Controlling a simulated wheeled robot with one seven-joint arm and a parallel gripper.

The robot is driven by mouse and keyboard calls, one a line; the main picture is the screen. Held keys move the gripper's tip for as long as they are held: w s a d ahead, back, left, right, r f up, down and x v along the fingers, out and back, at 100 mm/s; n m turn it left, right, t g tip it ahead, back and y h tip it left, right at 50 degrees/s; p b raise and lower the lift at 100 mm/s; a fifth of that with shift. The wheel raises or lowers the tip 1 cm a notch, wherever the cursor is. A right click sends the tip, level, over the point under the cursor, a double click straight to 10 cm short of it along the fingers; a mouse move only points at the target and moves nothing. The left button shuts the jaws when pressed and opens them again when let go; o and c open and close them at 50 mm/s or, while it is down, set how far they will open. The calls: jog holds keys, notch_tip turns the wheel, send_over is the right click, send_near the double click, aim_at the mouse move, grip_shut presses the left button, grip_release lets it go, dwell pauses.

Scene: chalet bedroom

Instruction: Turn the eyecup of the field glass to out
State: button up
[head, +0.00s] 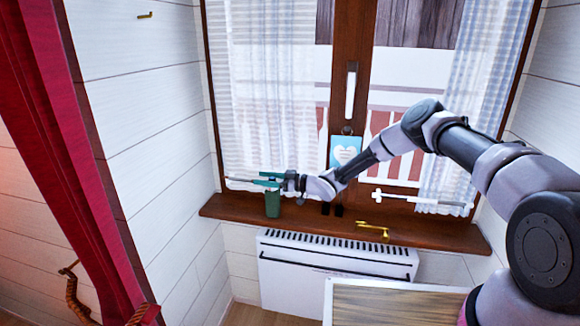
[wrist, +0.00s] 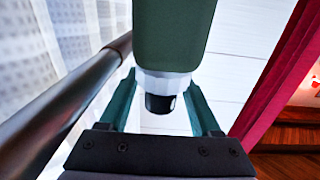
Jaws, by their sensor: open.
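The field glass (head: 272,205) is a dark green body standing upright on the wooden windowsill, at its left part in the head view. In the wrist view its green body (wrist: 176,35) fills the top middle. Below the body are a pale grey ring (wrist: 165,84) and a black eyecup end (wrist: 160,104). My gripper (head: 265,180) is at the top of the field glass. Its teal fingers (wrist: 161,94) are open, one on each side of the eyecup end, with a visible gap at both sides. Any marking for the eyecup position cannot be made out.
The windowsill (head: 225,207) runs under the window. A brass handle (head: 373,230) and small dark items (head: 331,210) lie further right on it. A dark rod (wrist: 75,100) passes close on the left in the wrist view. A white heater (head: 335,277) stands below.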

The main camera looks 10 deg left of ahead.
jog(key=shift+t, duration=0.4)
jog(key=m+t+h, duration=0.2)
jog(key=m+t, duration=0.1)
jog(key=w+m+t+h, duration=0.1)
jog(key=m+t+h, duration=0.1)
jog(key=m+t, duration=0.1)
jog(key=d+m+t+h, duration=0.1)
jog(key=m+t+h, duration=0.1)
jog(key=t, duration=0.3)
jog(key=shift+w+f+m, duration=0.1)
jog(key=shift+w+m, duration=0.25)
jog(key=shift+m, duration=0.15)
jog(key=v, duration=1.1)
jog(key=w+d+r+g+h, duration=0.1)
jog(key=d+r+g+h, duration=0.2)
jog(key=d+r, duration=0.5)
jog(key=w+d+r+n+g+h, duration=0.1)
jog(key=d+r+g+h, duration=0.1)
jog(key=d+r, duration=0.7)
jog(key=shift+w+d+r+g+h, duration=0.15)
jog(key=shift+w+d+g+h, duration=0.25)
jog(key=shift+d+h, duration=0.4)
